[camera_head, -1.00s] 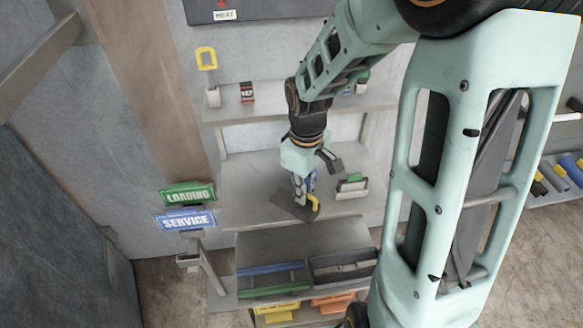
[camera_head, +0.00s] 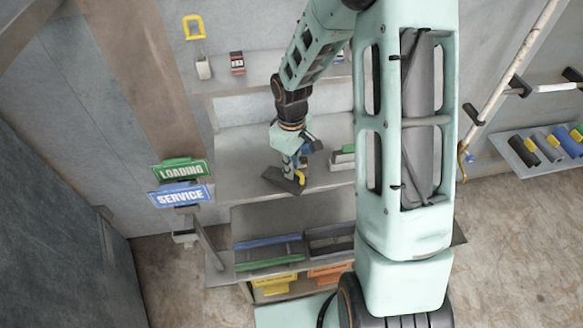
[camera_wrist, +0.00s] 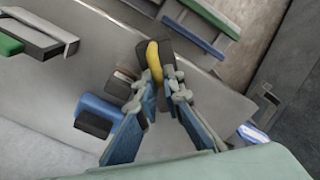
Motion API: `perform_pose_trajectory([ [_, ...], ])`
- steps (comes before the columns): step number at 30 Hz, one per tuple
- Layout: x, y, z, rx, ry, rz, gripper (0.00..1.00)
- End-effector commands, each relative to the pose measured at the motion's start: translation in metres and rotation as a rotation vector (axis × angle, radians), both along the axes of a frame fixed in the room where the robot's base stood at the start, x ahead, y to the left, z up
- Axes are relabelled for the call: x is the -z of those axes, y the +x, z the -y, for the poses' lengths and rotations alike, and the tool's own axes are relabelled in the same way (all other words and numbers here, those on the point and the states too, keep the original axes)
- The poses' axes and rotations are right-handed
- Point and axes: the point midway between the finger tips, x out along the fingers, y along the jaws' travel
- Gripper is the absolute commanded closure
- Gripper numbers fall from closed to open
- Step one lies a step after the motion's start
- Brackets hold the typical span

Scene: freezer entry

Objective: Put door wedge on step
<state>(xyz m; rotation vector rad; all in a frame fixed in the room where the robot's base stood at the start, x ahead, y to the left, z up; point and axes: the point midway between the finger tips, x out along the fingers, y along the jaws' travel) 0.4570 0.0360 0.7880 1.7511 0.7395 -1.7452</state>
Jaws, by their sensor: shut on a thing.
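My gripper (camera_head: 297,172) is shut on a dark grey, flat piece with a yellow grip, taken to be the door wedge (camera_head: 281,181). It hangs tilted at the front of the middle grey level (camera_head: 235,178); I cannot tell whether it touches. In the wrist view the fingertips (camera_wrist: 160,88) close on it, and its yellow grip (camera_wrist: 154,62) shows between dark parts. Fingers hide some of it. No level is marked as the step; a lower grey level (camera_head: 330,218) lies below.
A green-topped block (camera_head: 342,157) sits right of my gripper. A blue block (camera_wrist: 98,112) lies close to the fingers in the wrist view. Green LOADING (camera_head: 180,170) and blue SERVICE (camera_head: 181,195) signs stand left. Trays with blue and green bars (camera_head: 268,262) are below.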

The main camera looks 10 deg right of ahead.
Motion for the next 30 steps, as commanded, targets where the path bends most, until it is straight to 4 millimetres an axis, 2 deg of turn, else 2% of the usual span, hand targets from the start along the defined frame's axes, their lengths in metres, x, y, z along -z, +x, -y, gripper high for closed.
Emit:
perform_pose_trajectory([
  [7,0.004,0.000,0.000,0.000,0.000,0.000,1.00],
  [8,0.003,0.000,0.000,0.000,0.000,0.000,0.89],
  [12,0.003,0.000,0.000,0.000,0.000,0.000,0.75],
  [21,0.001,0.000,0.000,0.000,0.000,0.000,0.75],
  [26,-0.017,0.001,0.001,0.002,0.000,0.004,0.75],
  [30,-0.047,0.001,0.000,0.002,-0.001,0.006,0.75],
])
